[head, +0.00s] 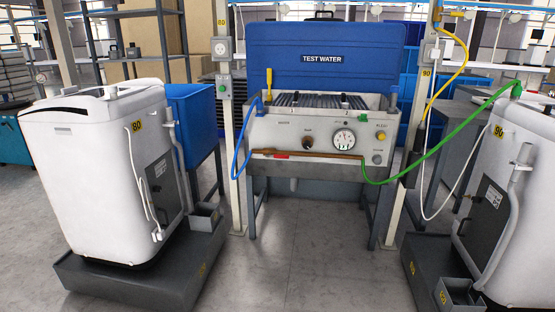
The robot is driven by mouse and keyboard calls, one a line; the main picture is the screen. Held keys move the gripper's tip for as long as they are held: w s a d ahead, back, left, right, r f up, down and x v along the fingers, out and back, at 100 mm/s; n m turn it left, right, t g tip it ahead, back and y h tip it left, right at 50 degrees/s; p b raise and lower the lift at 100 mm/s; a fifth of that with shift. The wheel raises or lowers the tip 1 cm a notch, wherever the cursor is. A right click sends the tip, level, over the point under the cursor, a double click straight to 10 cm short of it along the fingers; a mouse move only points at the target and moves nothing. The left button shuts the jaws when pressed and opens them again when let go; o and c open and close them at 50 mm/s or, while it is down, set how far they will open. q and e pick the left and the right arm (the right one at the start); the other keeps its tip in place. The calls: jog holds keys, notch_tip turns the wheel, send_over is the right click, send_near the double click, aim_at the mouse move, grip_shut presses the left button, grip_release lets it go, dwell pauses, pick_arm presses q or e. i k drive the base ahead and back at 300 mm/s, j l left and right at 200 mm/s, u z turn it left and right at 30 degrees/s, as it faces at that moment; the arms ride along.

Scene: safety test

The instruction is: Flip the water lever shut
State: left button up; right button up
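A test bench (322,128) with a blue panel marked "TEST WATER" (322,59) stands in the middle. A yellow lever (269,82) stands upright at the left back of its top, near the blue hose (237,150). A small yellow fitting (456,13) sits high at the right post, by a yellow hose (456,77). No label shows which of these is the water lever. The bench front has a round gauge (344,140), a dark knob (307,143) and a yellow knob (381,136). Neither of my grippers is in view.
White machines stand at left (95,180) and right (520,215), on dark low platforms (150,273). Posts (230,160) flank the bench. A green hose (440,145) runs from the bench to the right machine. The grey floor (300,270) before the bench is clear.

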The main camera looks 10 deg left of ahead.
aim_at(268, 155)
jog(key=i+z, duration=0.25)
jog(key=i, duration=0.65)
jog(key=i+z, duration=0.2)
jog(key=i, duration=0.7)
